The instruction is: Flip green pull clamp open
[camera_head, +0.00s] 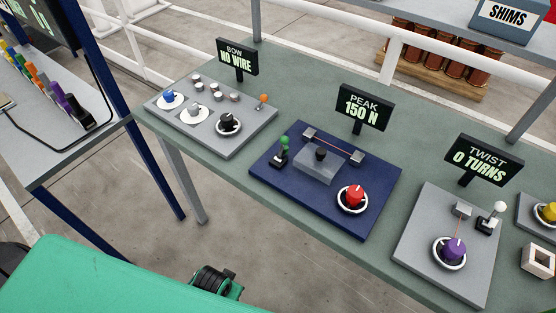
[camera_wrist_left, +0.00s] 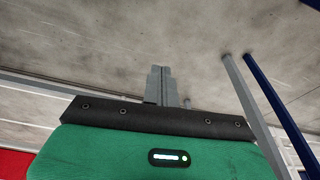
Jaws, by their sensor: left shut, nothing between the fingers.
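The green pull clamp (camera_head: 281,153) has a green knob on a short black base. It stands at the left part of the dark blue board (camera_head: 285,195) in the head view, its handle roughly upright. I cannot tell from its pose whether it is open. A thin red wire runs between two small grey posts to its right. My left gripper (camera_wrist_left: 160,86) shows in the left wrist view with its fingers together and empty, above bare floor and apart from the clamp. My right gripper is not in view.
On the same blue board are a grey block with a black knob (camera_head: 320,154) and a red dial (camera_head: 352,197). A "PEAK 150 N" sign (camera_head: 364,107) stands behind it. Grey boards flank it, one with an orange-knobbed lever (camera_head: 262,100), one with a white-knobbed lever (camera_head: 490,219). Green bench strips between boards are clear.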

